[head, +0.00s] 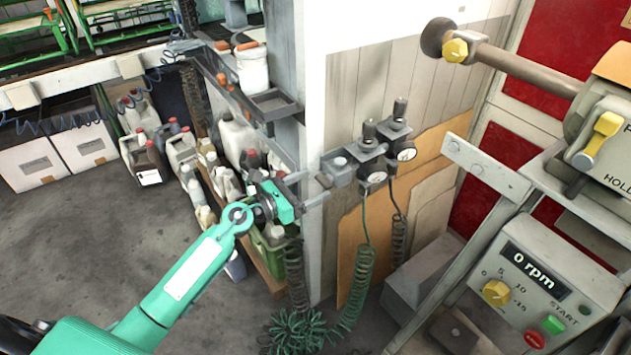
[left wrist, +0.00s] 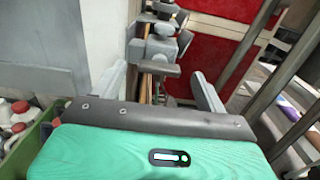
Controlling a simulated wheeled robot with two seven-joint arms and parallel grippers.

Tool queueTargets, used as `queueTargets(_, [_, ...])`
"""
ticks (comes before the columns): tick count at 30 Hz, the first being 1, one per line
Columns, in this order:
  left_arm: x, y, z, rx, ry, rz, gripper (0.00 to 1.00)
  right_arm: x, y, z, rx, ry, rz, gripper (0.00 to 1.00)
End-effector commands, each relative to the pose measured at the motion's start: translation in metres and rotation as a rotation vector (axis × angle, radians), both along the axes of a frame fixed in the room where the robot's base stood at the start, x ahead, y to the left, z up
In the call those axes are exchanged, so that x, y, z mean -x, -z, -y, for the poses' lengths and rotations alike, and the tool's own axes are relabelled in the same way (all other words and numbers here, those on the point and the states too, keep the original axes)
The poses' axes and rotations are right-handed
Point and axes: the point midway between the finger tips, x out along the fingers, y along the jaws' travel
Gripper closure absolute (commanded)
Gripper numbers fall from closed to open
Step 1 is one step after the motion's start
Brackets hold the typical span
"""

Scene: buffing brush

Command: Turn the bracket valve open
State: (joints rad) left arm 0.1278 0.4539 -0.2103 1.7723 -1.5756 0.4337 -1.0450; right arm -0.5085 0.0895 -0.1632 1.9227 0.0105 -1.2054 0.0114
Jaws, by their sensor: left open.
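The bracket valve (head: 338,168) is a grey metal block with a round top on the corner of the white wall, joined to two regulators with gauges (head: 387,143). My left gripper (head: 308,188) is just left of the valve in the head view, with its fingers pointing at it. In the left wrist view, the grey valve (left wrist: 155,55) and a flat lever-like piece show beyond and between the two spread fingers (left wrist: 163,90). The gripper is open and empty. I cannot tell whether a finger touches the valve. My right gripper is not in view.
Several jugs (head: 182,150) and a shelf stand left of the wall corner. A machine with a 0 rpm control panel (head: 540,285) stands at the right. Grey floor (head: 80,240) is clear at the left.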

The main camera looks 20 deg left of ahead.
Motion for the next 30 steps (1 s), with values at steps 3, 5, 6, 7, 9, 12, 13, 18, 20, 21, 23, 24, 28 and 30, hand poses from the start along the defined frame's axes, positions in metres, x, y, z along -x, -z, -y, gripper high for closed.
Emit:
queueTargets(3, [-0.01, -0.0006, 0.0073, 0.001, -0.001, 0.0, 0.25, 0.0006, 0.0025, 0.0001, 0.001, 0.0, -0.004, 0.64])
queueTargets(5, [-0.0129, -0.0003, 0.0095, 0.001, -0.001, -0.001, 0.25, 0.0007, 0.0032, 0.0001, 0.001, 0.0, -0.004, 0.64])
queueTargets(6, [-0.0141, -0.0002, 0.0106, 0.001, -0.001, -0.001, 0.25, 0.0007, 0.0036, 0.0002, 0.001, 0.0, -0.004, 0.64])
queueTargets(7, [-0.0147, -0.0001, 0.0111, 0.0, 0.0, 0.0, 0.25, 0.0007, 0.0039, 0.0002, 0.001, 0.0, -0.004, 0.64])
queueTargets(9, [-0.0153, 0.0002, 0.0118, 0.0, 0.0, 0.0, 0.25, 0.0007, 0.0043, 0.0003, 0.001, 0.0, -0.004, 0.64])
queueTargets(12, [-0.0153, 0.0004, 0.0118, 0.0, 0.0, -0.001, 0.25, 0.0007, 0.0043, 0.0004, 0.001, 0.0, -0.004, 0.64])
queueTargets(13, [-0.0152, 0.0004, 0.0117, 0.0, 0.0, -0.001, 0.25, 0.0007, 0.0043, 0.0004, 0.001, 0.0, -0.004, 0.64])
queueTargets(18, [-0.015, 0.0003, 0.0116, 0.0, 0.0, -0.001, 0.45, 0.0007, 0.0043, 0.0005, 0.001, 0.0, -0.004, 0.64])
queueTargets(20, [-0.015, 0.0003, 0.0116, 0.001, 0.0, -0.001, 0.57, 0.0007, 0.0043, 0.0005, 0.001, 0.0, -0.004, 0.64])
queueTargets(21, [-0.015, 0.0003, 0.0115, 0.001, 0.0, -0.001, 0.65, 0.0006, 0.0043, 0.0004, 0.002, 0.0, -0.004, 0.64])
queueTargets(23, [-0.015, 0.0003, 0.0115, 0.001, 0.0, -0.001, 0.7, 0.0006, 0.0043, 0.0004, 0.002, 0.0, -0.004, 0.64])
queueTargets(24, [-0.015, 0.0003, 0.0115, 0.001, 0.0, -0.001, 0.7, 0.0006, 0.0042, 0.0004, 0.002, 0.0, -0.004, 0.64])
queueTargets(28, [-0.0149, -0.0001, 0.0114, 0.006, 0.0, -0.006, 0.7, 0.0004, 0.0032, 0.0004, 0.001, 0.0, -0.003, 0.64])
queueTargets(30, [-0.0149, -0.0006, 0.0114, 0.018, 0.0, -0.015, 0.7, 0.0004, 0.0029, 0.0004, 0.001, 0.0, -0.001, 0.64])
